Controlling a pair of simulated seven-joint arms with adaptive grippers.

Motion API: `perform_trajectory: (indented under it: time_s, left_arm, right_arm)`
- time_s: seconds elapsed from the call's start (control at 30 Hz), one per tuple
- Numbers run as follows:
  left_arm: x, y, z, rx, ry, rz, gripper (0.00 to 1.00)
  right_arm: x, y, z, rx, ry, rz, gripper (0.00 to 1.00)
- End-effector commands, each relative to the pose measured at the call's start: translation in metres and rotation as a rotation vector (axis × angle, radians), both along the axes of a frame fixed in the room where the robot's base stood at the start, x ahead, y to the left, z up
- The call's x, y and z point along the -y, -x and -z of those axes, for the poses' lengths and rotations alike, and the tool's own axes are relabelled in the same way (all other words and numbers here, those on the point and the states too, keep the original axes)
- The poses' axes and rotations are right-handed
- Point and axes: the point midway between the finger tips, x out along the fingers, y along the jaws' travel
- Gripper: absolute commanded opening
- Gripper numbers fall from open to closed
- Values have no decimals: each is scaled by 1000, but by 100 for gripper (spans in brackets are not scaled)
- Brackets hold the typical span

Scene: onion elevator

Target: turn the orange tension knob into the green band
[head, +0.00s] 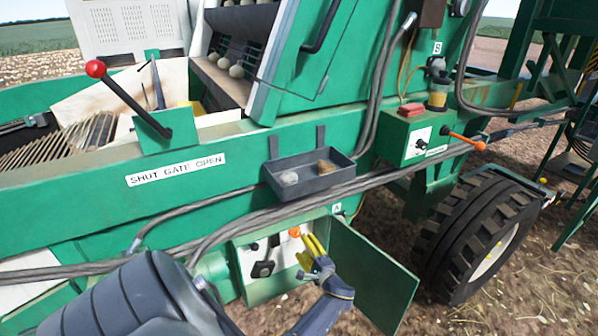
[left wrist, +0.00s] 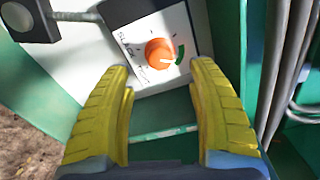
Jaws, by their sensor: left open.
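The orange tension knob (left wrist: 160,51) sits on a white dial plate with printed lettering in the left wrist view. A short white mark shows on its lower right side. In the head view the knob (head: 295,232) is inside an open control box. My left gripper (left wrist: 160,115) is open, its yellow fingers apart and pointing at the plate, the knob beyond and between the tips, not gripped. It also shows in the head view (head: 313,247). My right gripper is out of view.
The box's green door (head: 372,275) stands open to the right of my gripper. A black handle (head: 263,268) is left of the knob. Grey hoses (head: 240,220) and a small tray (head: 315,180) are above. A wheel (head: 480,235) stands at right.

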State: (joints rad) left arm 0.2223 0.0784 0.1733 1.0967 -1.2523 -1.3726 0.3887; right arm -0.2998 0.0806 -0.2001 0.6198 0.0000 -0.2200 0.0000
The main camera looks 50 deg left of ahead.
Motion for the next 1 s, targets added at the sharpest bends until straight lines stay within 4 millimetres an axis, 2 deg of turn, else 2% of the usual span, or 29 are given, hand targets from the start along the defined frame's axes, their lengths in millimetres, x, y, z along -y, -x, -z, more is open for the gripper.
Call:
perform_trajectory:
  time_s: [0.13, 0.33, 0.9, 1.0]
  left_arm:
    - [20, 5, 1, 0, 1, 0, 59]
    - [33, 9, 0, -1, 0, -1, 59]
    - [37, 9, 0, -4, -1, -1, 59]
    - [38, 5, 5, -12, 20, 20, 59]
  right_arm:
    - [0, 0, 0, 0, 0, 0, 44]
    - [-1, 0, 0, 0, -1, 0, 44]
    - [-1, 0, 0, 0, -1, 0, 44]
    - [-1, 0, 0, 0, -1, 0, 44]
